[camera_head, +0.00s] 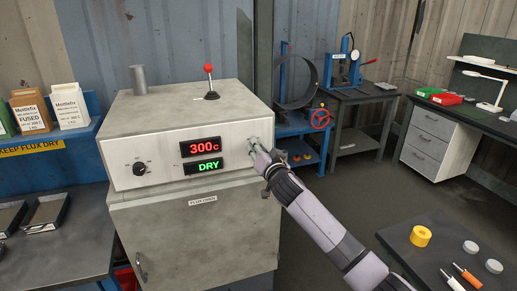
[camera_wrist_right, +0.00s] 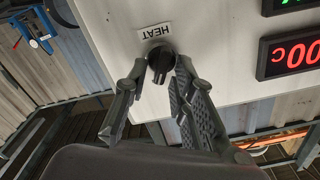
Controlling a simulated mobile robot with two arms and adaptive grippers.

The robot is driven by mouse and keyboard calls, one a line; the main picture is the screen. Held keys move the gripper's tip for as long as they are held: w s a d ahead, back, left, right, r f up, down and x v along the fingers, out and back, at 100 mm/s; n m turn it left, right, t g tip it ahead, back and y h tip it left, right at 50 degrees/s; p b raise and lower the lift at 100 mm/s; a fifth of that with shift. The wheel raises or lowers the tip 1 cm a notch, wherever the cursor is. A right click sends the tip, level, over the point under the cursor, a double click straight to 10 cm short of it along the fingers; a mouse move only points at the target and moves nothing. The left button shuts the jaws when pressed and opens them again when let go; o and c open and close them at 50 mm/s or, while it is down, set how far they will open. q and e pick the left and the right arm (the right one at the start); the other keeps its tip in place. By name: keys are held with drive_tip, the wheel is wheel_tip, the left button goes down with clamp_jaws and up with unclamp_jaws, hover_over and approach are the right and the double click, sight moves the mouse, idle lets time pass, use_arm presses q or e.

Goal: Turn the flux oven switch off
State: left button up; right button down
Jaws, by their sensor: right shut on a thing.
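The flux oven (camera_head: 188,140) is a worn grey box with a sloped front panel and a "FLUX OVEN" label. Its display (camera_head: 203,148) reads 300c in red and DRY in green. A black dial (camera_head: 139,168) is on the panel's left side. My right gripper (camera_head: 253,147) is at the panel's right end. In the right wrist view my right gripper (camera_wrist_right: 160,72) has its fingers around a black switch knob (camera_wrist_right: 160,60) beside a "HEAT" label (camera_wrist_right: 155,31), shut on it. The head view hides this knob behind the gripper. My left gripper is out of view.
A red-topped lever (camera_head: 209,80) and a short grey pipe (camera_head: 139,79) stand on the oven's top. A blue workbench (camera_head: 297,127) with a red handwheel (camera_head: 320,119) is right of the oven. A table (camera_head: 440,243) is at front right. Dark floor lies between.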

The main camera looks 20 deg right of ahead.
drive_tip(key=n, duration=0.7)
drive_tip(key=a+n+p, duration=0.1)
drive_tip(key=n, duration=0.3)
idle(0.3)
drive_tip(key=shift+n, duration=0.4)
drive_tip(key=c, duration=1.7)
unclamp_jaws()
drive_tip(key=s, duration=1.2)
drive_tip(key=shift+d, duration=0.2)
